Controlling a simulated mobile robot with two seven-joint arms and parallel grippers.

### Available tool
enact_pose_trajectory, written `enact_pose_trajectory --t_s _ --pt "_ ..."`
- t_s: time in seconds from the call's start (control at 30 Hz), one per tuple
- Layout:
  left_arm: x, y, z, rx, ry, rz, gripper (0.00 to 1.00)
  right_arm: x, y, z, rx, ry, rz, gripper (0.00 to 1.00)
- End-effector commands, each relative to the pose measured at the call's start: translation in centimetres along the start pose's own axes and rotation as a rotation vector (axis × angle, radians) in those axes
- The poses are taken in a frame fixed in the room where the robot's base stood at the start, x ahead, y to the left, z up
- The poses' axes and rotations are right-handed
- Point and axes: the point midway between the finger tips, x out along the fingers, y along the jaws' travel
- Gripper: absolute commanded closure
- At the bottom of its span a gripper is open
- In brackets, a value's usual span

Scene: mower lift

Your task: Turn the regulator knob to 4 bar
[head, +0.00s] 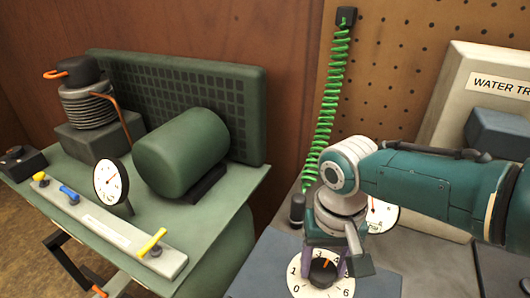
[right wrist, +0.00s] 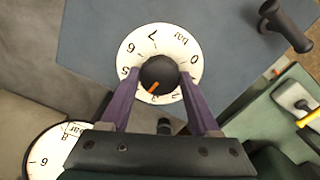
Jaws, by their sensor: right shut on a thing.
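The regulator knob (head: 322,275) is black with an orange pointer, on a round white dial (head: 303,290) numbered in bar. The dial also shows in the right wrist view (right wrist: 152,35), where the knob (right wrist: 157,70) sits at its middle. The pointer is near the 3; its exact reading is hard to tell. My right gripper (head: 324,270) comes down from above and is shut on the knob, its purple fingers at either side of it. In the right wrist view its fingers (right wrist: 158,80) hide part of the scale. My left gripper is not in view.
A white gauge (head: 381,215) stands behind my right wrist, partly hidden. A green coiled hose (head: 327,110) hangs behind. On the left stand a green compressor tank (head: 182,150), another gauge (head: 111,182) and a bar with coloured valves (head: 105,228). A water trap sign (head: 500,84) is at right.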

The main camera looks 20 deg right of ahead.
Motion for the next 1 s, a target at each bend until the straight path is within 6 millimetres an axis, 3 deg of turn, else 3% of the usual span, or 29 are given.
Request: enact_pose_trajectory --t_s 0.4,0.93,0.97,1.0 --pt "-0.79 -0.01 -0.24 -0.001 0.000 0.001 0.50 -0.07 -0.04 -0.07 0.176 0.002 -0.001 0.93" --pt "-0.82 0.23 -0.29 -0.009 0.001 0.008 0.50 -0.04 0.00 -0.14 0.196 0.004 -0.001 0.93" --pt "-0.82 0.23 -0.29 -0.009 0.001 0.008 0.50 -0.04 0.00 -0.14 0.196 0.004 -0.001 0.34" --pt "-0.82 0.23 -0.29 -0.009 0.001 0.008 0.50 -0.04 0.00 -0.14 0.196 0.004 -0.001 0.30"
